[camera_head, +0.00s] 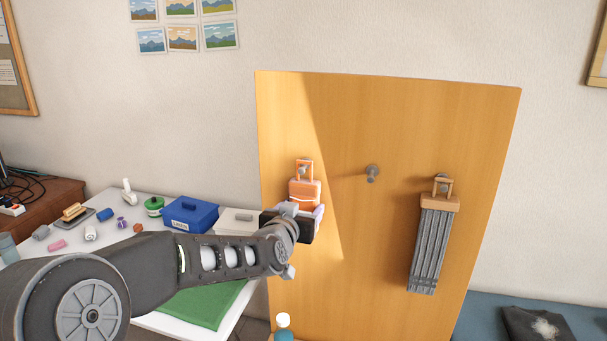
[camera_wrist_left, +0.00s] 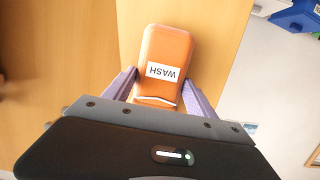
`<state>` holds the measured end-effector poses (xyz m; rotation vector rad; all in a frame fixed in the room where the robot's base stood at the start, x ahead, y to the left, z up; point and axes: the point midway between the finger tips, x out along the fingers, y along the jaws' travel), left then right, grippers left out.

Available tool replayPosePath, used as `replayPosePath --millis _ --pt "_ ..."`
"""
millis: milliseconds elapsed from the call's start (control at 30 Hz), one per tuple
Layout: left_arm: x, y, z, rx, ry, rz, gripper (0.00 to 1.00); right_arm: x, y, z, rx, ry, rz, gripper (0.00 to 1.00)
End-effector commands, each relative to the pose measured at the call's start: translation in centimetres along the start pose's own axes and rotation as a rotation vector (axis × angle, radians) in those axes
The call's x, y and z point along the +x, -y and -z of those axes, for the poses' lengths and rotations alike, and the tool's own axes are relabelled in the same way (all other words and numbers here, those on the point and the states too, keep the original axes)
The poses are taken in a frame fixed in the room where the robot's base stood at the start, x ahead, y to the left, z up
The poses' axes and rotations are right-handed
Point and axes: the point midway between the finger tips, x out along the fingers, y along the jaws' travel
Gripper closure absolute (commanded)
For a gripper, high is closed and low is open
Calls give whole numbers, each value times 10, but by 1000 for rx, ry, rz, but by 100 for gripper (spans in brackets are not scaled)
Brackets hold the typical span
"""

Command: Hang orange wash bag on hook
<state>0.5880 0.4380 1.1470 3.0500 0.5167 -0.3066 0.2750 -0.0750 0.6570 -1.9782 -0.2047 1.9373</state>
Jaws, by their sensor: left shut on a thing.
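The orange wash bag (camera_head: 305,191) is in front of the wooden board (camera_head: 350,230), at its left. Its handle loop (camera_head: 304,168) stands upright at the left hook (camera_head: 303,171); I cannot tell whether the loop is around the hook or just in front of it. My left gripper (camera_head: 312,217) is shut on the lower part of the bag. In the left wrist view the bag (camera_wrist_left: 163,60) shows its WASH label between the two purple fingers (camera_wrist_left: 160,90). My right gripper is not in view.
A bare middle hook (camera_head: 372,173) is on the board. A grey striped bag (camera_head: 430,245) hangs at the right hook. A white desk with a blue box (camera_head: 189,215) and small items is at the left. A bottle (camera_head: 283,324) stands at the bottom.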

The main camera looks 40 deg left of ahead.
Motion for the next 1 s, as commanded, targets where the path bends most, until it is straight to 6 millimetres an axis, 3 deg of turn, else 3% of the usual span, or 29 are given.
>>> replayPosePath --millis 533,567,833,1000 --pt "1 0 -4 0 1 -1 61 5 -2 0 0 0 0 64" --pt "1 0 -4 0 1 -1 32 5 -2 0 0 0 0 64" --pt "1 0 -3 0 0 0 10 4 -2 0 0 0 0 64" --pt "1 0 -3 0 0 0 9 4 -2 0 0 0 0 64"
